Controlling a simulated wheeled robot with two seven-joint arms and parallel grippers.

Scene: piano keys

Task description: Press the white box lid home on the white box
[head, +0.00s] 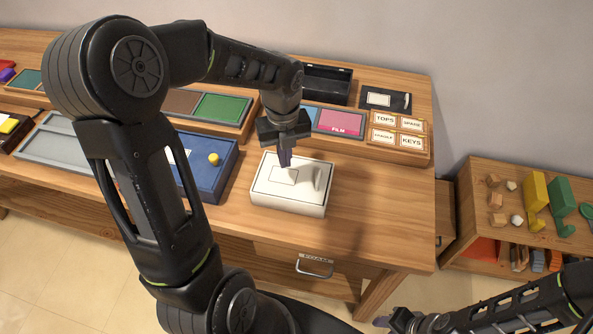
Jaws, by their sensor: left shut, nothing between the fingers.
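The white box (287,206) stands on the wooden table near its front edge. The white box lid (300,193) lies on top of it, with a dark line round its edge, a small outlined rectangle and a raised white piece at its right. I cannot tell whether the lid is fully seated. My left gripper (286,160) is shut and empty, pointing down over the back of the lid. Whether its tips touch the lid is unclear. My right gripper (393,321) is low at the bottom right, away from the box and partly cut off; its fingers are unclear.
A blue tray (226,176) with a yellow knob stands left of the box. A label rack (398,155), a pink film card (340,122) and a black open box (327,84) stand behind. The table right of the box is clear. A low shelf (480,185) with blocks stands right.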

